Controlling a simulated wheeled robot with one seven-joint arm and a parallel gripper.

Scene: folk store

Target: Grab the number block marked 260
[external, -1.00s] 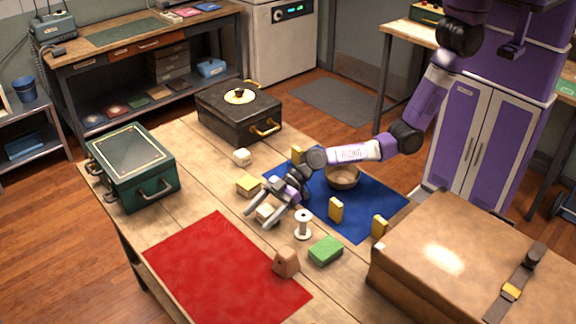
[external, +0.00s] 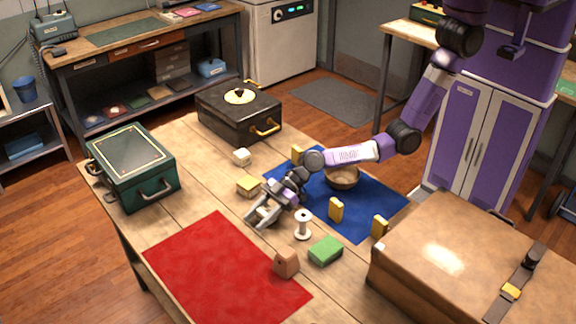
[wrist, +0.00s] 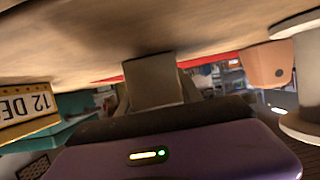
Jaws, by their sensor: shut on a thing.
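My gripper (external: 262,217) is low over the wooden table, between the red mat and the blue mat. It is shut on a small pale block (wrist: 152,82), which shows between the fingers in the wrist view. I cannot read a number on its visible face. Another cream block (external: 242,156) lies farther back on the table. A yellow block (external: 248,186) lies just behind my gripper, and a yellow-edged block with the upside-down marking "12 DE" shows at the left in the wrist view (wrist: 30,108). I cannot make out 260 anywhere.
A white spool (external: 303,226) stands close to the right of my gripper. A green block (external: 326,250) and a brown block (external: 286,263) are nearer. Yellow blocks and a bowl (external: 343,177) are at the blue mat (external: 365,223). The red mat (external: 220,265) is mostly clear.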

